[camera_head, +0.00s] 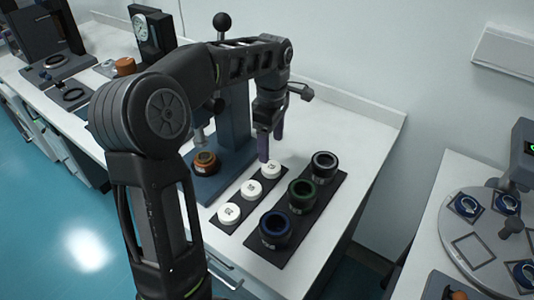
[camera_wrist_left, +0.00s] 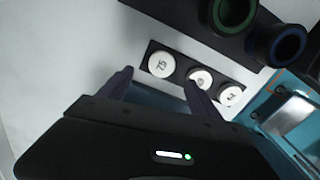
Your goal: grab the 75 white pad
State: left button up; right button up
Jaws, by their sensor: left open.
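The 75 white pad (camera_wrist_left: 161,64) is a small round white disc with dark lettering at the left end of a row in the wrist view. In the head view it is the far pad (camera_head: 270,170) on a dark strip (camera_head: 228,228). Two similar white pads, the middle one (camera_head: 251,189) and the near one (camera_head: 228,213), share the strip. My left gripper (camera_head: 271,146) is open and empty, pointing down just above and behind the far pad. In the wrist view its fingers (camera_wrist_left: 158,84) spread either side of the 75 pad's line, apart from it. My right gripper is out of view.
A second dark strip (camera_head: 325,200) right of the pads holds a black ring (camera_head: 324,164), a green ring (camera_head: 302,195) and a blue ring (camera_head: 275,229). A stand with an orange-brown part (camera_head: 205,162) is at left. White table (camera_head: 345,128) is clear behind.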

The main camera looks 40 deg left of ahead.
aim_at(271, 167)
pick_arm(q)
jog(key=shift+s+d+r, duration=0.2)
jog(key=shift+s+d, duration=0.05)
jog(key=shift+d, duration=0.05)
jog(key=shift+a+f, duration=0.1)
jog(key=shift+f, duration=1.3)
jog(key=shift+w+f+p, duration=0.1)
jog(key=shift+f+p, duration=0.45)
jog(key=shift+f, duration=2.05)
jog(key=c, duration=1.4)
jog(key=shift+c, duration=0.2)
